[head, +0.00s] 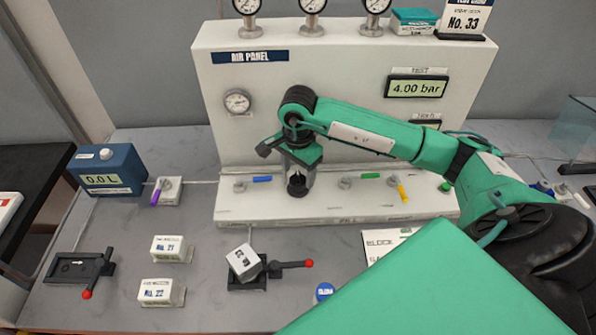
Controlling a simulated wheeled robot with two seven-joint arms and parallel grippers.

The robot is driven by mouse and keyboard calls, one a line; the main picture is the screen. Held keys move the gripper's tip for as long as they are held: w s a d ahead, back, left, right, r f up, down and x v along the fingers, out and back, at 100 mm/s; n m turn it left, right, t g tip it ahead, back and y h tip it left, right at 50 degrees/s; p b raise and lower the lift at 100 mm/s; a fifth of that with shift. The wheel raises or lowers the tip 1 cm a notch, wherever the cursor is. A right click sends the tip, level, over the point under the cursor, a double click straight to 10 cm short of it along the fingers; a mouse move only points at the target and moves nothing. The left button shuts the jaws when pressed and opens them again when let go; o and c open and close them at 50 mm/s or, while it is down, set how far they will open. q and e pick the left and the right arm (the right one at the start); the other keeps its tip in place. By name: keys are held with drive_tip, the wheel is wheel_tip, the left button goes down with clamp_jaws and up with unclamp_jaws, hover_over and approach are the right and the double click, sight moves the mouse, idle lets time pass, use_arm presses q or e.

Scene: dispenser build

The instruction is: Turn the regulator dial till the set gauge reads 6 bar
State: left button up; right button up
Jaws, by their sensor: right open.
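The white air panel (340,75) stands at the back of the bench. A round gauge (237,102) is on its left front; its needle reading is too small to tell. A display under a TEST label (417,87) reads 4.00 bar. My right gripper (298,177) is open and points down in front of the panel, above the panel's white ledge. A dark round part (297,186), perhaps the regulator dial, shows right at the gripper's lower end; I cannot tell whether the fingers touch it. My wrist hides much of that spot. My left gripper is out of view.
Coloured valve levers line the white ledge (330,208). A blue meter (108,170) reading 0.0 L stands at left. Several labelled blocks and red-knobbed clamps (290,265) lie in front. Three small gauges (312,7) top the panel. My green arm covers the right side.

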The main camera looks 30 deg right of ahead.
drive_tip(key=shift+f, duration=0.75)
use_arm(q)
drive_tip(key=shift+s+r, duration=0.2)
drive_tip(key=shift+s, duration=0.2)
use_arm(e)
drive_tip(key=shift+f, duration=0.15)
drive_tip(key=shift+c, duration=0.2)
